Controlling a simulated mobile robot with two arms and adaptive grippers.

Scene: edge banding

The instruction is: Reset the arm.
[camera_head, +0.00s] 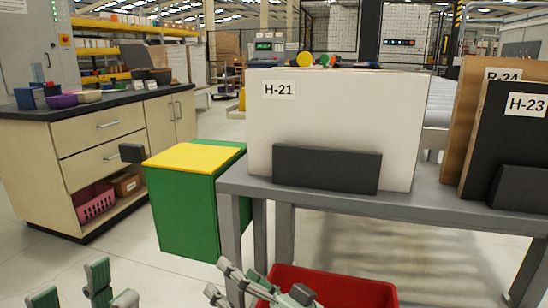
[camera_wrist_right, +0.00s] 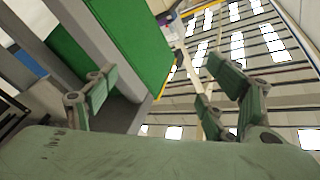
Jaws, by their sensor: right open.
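My left gripper (camera_head: 82,288) shows at the bottom left of the head view. Its grey-green fingers point up and stand apart with nothing between them. My right gripper (camera_head: 262,287) is at the bottom middle of the head view, in front of the grey table and overlapping the red bin. Its fingers are spread and empty. In the right wrist view (camera_wrist_right: 155,88) the fingers also stand wide apart, with a green cabinet side and the ceiling beyond them. Most of both arms is out of view.
A grey table (camera_head: 400,208) holds a white panel H-21 (camera_head: 340,115) in a dark holder (camera_head: 326,169), with brown and black panels (camera_head: 505,145) at right. A red bin (camera_head: 340,288) is below. A green cabinet (camera_head: 185,210) with a yellow top stands left, beside a drawer counter (camera_head: 95,140).

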